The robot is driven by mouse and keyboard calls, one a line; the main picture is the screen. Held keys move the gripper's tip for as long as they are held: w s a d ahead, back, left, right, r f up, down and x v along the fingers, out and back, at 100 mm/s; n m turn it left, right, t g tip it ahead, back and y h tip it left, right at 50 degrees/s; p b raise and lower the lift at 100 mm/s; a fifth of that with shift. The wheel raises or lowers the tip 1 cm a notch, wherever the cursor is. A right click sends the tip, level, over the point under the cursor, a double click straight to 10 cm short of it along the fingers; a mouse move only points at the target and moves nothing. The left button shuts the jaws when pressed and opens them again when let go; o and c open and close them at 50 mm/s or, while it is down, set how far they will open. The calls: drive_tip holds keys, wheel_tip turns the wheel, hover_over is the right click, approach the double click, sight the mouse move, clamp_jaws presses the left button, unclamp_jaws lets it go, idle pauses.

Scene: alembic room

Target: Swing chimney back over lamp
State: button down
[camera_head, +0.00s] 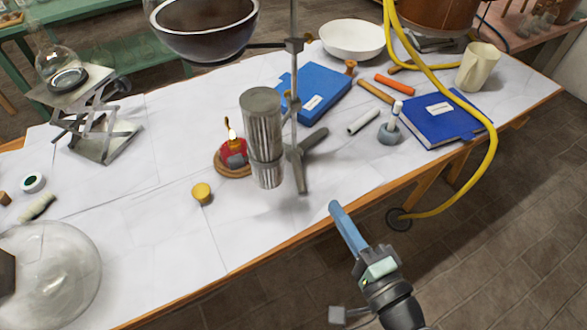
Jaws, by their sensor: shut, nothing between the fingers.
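The chimney (263,120) is a ribbed grey metal cylinder, upright, close beside the rod of a metal stand (293,75). It is just to the right of the lamp (233,152), not over it in this view. The lamp is small and red with a lit flame and sits on a round wooden base (228,170). The chimney overlaps the lamp's right edge in the picture; I cannot tell if they touch. My gripper (335,208), with blue fingers, is shut and empty. It is near the table's front edge, right of and below the chimney in the picture, clear of it.
A dark bowl (205,45) is held above the table at the back. Stand feet (304,160), a blue book (318,92), a white rod (364,121) and a small grey pot (390,135) lie right of the chimney. A yellow cork (202,192) lies in front. A yellow hose (484,165) hangs over the edge.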

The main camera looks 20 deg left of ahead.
drive_tip(key=s+a+p+x, duration=0.2)
drive_tip(key=x, duration=1)
drive_tip(key=shift+a, duration=0.3)
